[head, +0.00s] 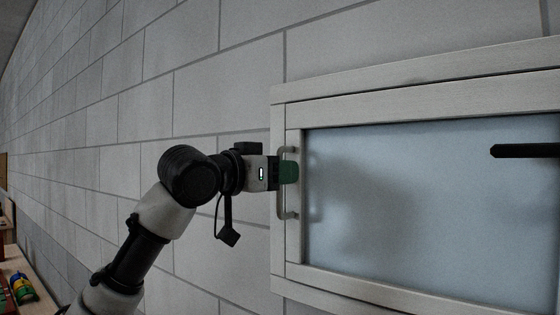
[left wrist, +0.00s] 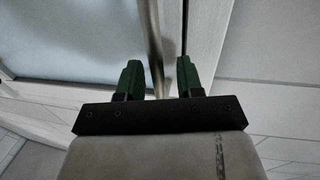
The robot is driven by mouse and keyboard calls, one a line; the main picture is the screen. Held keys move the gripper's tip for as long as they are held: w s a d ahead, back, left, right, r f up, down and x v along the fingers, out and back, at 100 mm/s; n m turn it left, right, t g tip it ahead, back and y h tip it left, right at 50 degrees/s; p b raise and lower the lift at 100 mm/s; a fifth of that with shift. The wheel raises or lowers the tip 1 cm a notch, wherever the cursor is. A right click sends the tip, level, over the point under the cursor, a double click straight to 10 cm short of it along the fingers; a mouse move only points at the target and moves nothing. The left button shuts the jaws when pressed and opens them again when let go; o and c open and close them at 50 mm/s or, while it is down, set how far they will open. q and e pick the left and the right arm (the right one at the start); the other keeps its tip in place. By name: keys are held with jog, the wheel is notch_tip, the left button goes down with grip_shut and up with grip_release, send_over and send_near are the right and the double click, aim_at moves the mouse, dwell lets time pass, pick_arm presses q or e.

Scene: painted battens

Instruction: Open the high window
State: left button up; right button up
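The high window (head: 420,200) has a frosted pane in a pale frame on the block wall, and its sash looks shut. A vertical metal bar handle (head: 283,205) is on the sash's left side. My left gripper (head: 289,172) is at the upper-middle part of this handle, its green fingers overlapping it. In the left wrist view, the handle bar (left wrist: 153,40) runs between the two fingers of my left gripper (left wrist: 160,77). The fingers are apart, with a gap visible on each side of the bar. My right gripper is not in view.
A dark horizontal bar (head: 525,150) shows in front of the pane at the right edge; I cannot tell what it is. Bare block wall (head: 120,120) lies left of the window. A shelf with colourful items (head: 22,289) is at the lower left.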

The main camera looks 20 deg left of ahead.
pick_arm(q)
jog(key=shift+d, duration=0.1)
jog(key=shift+c, duration=0.4)
grip_shut()
jog(key=shift+s+f+b, duration=0.1)
jog(key=shift+f+b, duration=0.15)
jog(key=shift+b, duration=0.2)
jog(key=s+a+f+m+t+h+b, duration=0.1)
jog(key=s+a+f+t+h+b, duration=0.1)
jog(key=s+b, duration=0.4)
jog(key=t+b, duration=0.1)
jog(key=b, duration=0.2)
jog(key=shift+s+a+f+t+h, duration=0.25)
jog(key=shift+s+f+t+h, duration=0.05)
